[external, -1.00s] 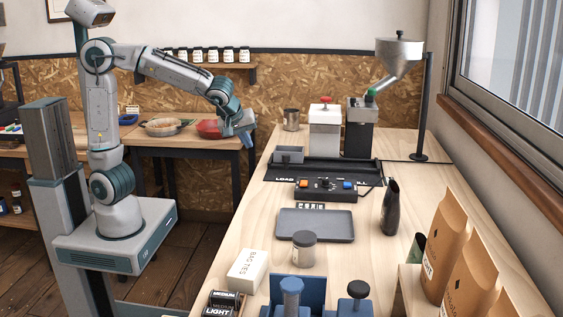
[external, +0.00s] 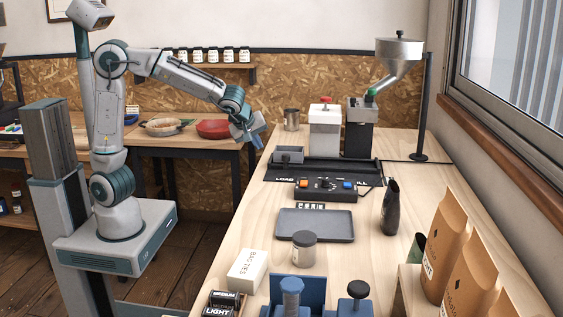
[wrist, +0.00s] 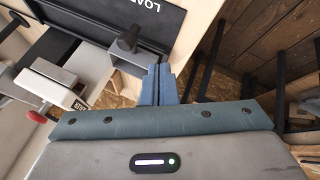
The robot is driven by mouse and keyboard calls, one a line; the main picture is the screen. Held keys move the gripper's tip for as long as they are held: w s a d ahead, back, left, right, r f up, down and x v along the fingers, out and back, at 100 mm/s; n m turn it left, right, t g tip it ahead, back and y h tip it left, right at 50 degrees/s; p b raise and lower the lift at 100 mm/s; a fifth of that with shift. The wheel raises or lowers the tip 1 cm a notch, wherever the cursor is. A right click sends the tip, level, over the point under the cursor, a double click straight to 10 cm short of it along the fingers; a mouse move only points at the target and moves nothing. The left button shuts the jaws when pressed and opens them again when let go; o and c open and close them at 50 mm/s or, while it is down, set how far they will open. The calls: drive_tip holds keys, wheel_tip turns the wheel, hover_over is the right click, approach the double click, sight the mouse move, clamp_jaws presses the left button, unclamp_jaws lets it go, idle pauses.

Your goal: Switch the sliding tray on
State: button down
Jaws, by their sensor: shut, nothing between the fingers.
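The sliding tray is a small grey open box (external: 288,155) at the left end of a black track (external: 330,170) on the wooden bench. In the wrist view the grey tray (wrist: 130,66) has a dark handle, and the black track (wrist: 75,28) carries the word LOAD. A black control box (external: 318,194) with an orange button, a dark knob and a blue button sits in front of the track. My gripper (external: 257,142) is in the air just left of the tray, past the bench's left edge. In the wrist view my gripper (wrist: 158,75) is shut and empty, close beside the tray.
A white dispenser (external: 324,138) with a red knob and a dark one under a metal hopper (external: 399,50) stand behind the track.

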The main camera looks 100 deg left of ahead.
drive_tip(key=x, duration=0.7)
drive_tip(key=shift+a+f+p, duration=0.2)
drive_tip(key=shift+p, duration=0.15)
drive_tip(key=shift+w+a+r+p, duration=0.1)
drive_tip(key=shift+w+a+p, duration=0.15)
drive_tip(key=shift+w, duration=0.25)
drive_tip(key=shift+w+a+p, duration=0.2)
drive_tip(key=shift+w+p, duration=0.05)
drive_tip(key=shift+w, duration=0.25)
drive_tip(key=shift+w+a, duration=0.35)
drive_tip(key=shift+w, duration=0.5)
drive_tip(key=shift+w, duration=0.15)
drive_tip(key=w+p, duration=0.5)
drive_tip(key=w, duration=1.9)
drive_tip(key=shift+p, duration=0.35)
drive_tip(key=shift+w+p, duration=0.7)
drive_tip(key=shift+w, duration=0.35)
drive_tip(key=shift+d+b, duration=0.1)
drive_tip(key=shift+b, duration=0.35)
